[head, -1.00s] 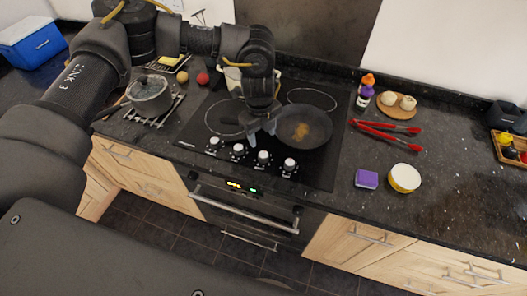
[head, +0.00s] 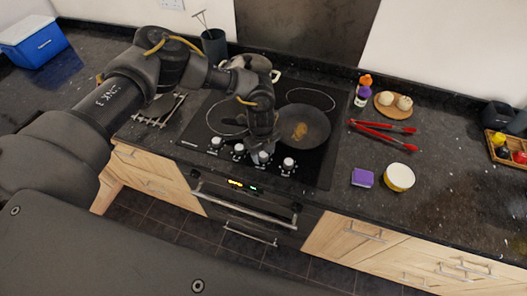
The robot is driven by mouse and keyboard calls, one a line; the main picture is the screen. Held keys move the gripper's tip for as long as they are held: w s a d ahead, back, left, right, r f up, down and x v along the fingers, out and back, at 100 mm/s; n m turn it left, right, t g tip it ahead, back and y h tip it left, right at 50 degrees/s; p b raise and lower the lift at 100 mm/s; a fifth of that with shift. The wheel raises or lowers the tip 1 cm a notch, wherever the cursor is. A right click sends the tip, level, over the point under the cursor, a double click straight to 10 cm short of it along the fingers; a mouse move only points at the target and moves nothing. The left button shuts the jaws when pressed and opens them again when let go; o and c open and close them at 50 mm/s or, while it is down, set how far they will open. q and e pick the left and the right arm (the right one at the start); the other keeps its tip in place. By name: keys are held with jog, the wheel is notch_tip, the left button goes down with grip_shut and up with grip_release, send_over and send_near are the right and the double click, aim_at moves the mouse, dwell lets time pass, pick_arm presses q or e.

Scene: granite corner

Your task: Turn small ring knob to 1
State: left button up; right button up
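The black cooktop (head: 222,104) has a row of several silver-white knobs along its front edge. They include a far-left knob (head: 216,141), one right of it (head: 239,149), a third (head: 263,157) and a far-right knob (head: 288,163). I cannot read their markings or tell which is the small ring knob. My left gripper (head: 259,149) points down just above and behind the third knob, partly covering it. Its fingers are small and dark here, so I cannot tell whether they are open or touching the knob. My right gripper is not in view.
A frying pan (head: 311,121) with brownish food sits right beside my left gripper. A pot (head: 262,63) stands at the cooktop's back, partly hidden. Red tongs (head: 375,126), a purple sponge (head: 362,177) and a yellow-white bowl (head: 399,177) lie to the right.

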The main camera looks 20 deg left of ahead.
pick_arm(q)
jog(key=c, duration=0.9)
jog(key=shift+o, duration=0.2)
jog(key=shift+f+m+b, duration=0.2)
jog(key=shift+m+b, duration=0.5)
jog(key=shift+b, duration=0.2)
jog(key=shift+m+b, duration=1.2)
jog(key=m+b, duration=0.2)
jog(key=shift+m+b, duration=0.3)
jog(key=shift+b, duration=0.05)
jog(key=shift+r+m+b, duration=0.15)
jog(key=shift+m+b, duration=0.45)
jog(key=shift+m, duration=0.1)
jog(key=shift+r, duration=0.1)
jog(key=o, duration=1)
jog(key=shift+c, duration=0.2)
